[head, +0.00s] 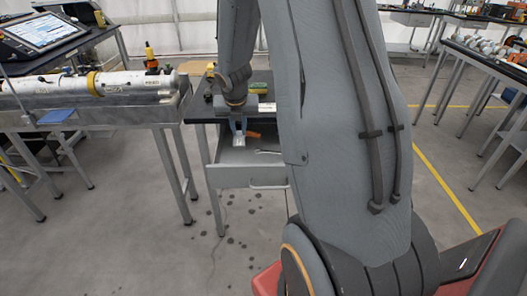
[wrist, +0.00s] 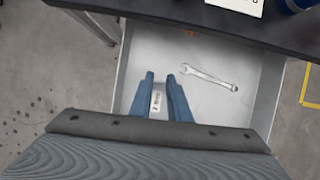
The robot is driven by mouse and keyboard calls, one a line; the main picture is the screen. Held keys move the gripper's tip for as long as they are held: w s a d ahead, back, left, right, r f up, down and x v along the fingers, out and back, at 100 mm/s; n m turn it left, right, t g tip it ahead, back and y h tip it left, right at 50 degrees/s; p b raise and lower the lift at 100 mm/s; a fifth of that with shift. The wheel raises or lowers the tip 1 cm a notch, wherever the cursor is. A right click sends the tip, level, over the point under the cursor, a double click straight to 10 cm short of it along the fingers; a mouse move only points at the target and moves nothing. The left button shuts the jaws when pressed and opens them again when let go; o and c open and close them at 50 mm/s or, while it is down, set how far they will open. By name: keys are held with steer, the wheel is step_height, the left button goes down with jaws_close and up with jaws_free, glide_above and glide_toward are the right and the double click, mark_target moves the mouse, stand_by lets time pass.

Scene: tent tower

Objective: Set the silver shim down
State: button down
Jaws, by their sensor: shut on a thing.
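The silver shim (wrist: 156,101) is a small pale, flat piece with dark marks, seen between the two blue fingers of my gripper (wrist: 160,80) in the wrist view. My gripper is shut on it. In the head view, my gripper (head: 239,128) hangs over the open drawer (head: 228,177), with the shim (head: 238,142) bright at its tips. From these views the shim appears held above the drawer floor; the exact gap is hard to tell. My forearm hides the drawer's right part in the head view.
A wrench (wrist: 209,78) lies in the drawer, right of my fingers. A small orange thing (head: 253,134) is at the drawer's back. The dark bench top (wrist: 230,22) overhangs the drawer's far end. A bench with a white cylinder (head: 130,83) stands left.

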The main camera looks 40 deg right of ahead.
steer(key=f+b, duration=0.1)
steer(key=f, duration=0.2)
steer(key=f+b, duration=0.2)
steer(key=f, duration=0.1)
steer(key=shift+w+d+f+b, duration=0.15)
steer(key=shift+d+f+b, duration=0.05)
steer(key=shift+f+b, duration=1.55)
steer(key=shift+f, duration=0.45)
steer(key=shift+f, duration=0.1)
steer(key=c, duration=1.7)
jaws_free()
steer(key=shift+o, duration=0.2)
